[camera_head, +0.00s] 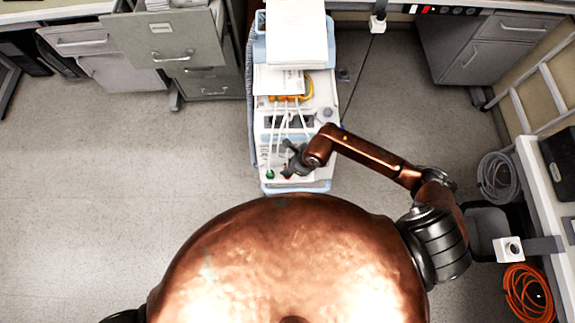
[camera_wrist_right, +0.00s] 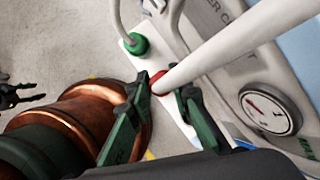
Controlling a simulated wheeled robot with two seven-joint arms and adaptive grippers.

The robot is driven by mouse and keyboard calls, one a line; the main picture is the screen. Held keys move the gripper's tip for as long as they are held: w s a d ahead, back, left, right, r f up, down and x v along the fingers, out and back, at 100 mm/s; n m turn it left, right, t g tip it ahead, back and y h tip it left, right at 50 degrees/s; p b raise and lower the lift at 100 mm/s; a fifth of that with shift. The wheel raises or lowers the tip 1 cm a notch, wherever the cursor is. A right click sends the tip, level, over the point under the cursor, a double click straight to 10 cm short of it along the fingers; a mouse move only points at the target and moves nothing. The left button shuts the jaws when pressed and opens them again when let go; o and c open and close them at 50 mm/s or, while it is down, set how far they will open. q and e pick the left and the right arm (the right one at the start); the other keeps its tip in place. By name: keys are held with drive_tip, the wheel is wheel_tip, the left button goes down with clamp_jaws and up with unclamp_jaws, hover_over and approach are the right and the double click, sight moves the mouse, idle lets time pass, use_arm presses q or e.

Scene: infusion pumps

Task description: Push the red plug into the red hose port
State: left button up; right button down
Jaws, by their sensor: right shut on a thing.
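My right gripper (camera_head: 290,168) is over the front of the white pump cart. The right wrist view shows its two green fingers (camera_wrist_right: 160,95) closed on either side of the red plug (camera_wrist_right: 157,77) at the end of a thick white hose (camera_wrist_right: 228,42). The plug's tip is close to the white panel; I cannot tell whether it is inside the red port, as the port is hidden. A dark two-pronged shape at the left edge of the right wrist view looks like my left gripper (camera_wrist_right: 24,95), empty with its prongs apart.
A green plug (camera_wrist_right: 137,44) sits in the panel beside the red one. A round pressure gauge (camera_wrist_right: 269,108) is to the right. White hoses (camera_head: 282,128) run along the cart (camera_head: 266,186). The floor left of the cart is clear.

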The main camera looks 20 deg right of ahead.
drive_tip(key=shift+f+b, duration=0.9)
drive_tip(key=shift+f, duration=0.7)
drive_tip(key=c, duration=1.7)
unclamp_jaws()
drive_tip(key=shift+r, duration=0.1)
drive_tip(key=v, duration=1.2)
drive_tip(key=shift+a, duration=0.1)
